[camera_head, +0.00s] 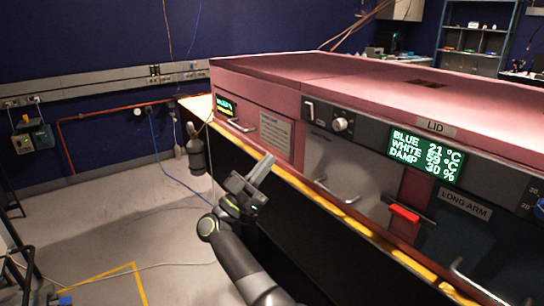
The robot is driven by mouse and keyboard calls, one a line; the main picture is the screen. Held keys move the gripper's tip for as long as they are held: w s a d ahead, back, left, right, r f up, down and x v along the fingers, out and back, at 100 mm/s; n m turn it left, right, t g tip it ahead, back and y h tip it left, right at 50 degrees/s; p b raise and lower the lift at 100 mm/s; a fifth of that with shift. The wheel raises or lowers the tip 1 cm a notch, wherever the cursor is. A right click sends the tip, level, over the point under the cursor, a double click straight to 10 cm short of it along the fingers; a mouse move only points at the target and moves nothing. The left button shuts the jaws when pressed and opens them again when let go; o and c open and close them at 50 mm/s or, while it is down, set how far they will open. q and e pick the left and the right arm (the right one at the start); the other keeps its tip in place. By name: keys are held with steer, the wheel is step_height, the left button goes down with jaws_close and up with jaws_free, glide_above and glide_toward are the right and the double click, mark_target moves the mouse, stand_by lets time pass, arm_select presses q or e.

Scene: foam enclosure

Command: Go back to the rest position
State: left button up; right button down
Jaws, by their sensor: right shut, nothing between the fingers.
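My right gripper (262,168) is shut and empty. It is raised in front of the pink foam enclosure (460,95), with its fingers pointing up and to the right. Its arm comes in from the bottom middle. In the picture the fingertips overlap the enclosure's front below a small label plate; I cannot tell how wide the gap to the front is. My left gripper does not show.
A dark cylindrical object (195,152) stands beyond my gripper. Grey floor (110,225) at left is mostly open, with thin cables.

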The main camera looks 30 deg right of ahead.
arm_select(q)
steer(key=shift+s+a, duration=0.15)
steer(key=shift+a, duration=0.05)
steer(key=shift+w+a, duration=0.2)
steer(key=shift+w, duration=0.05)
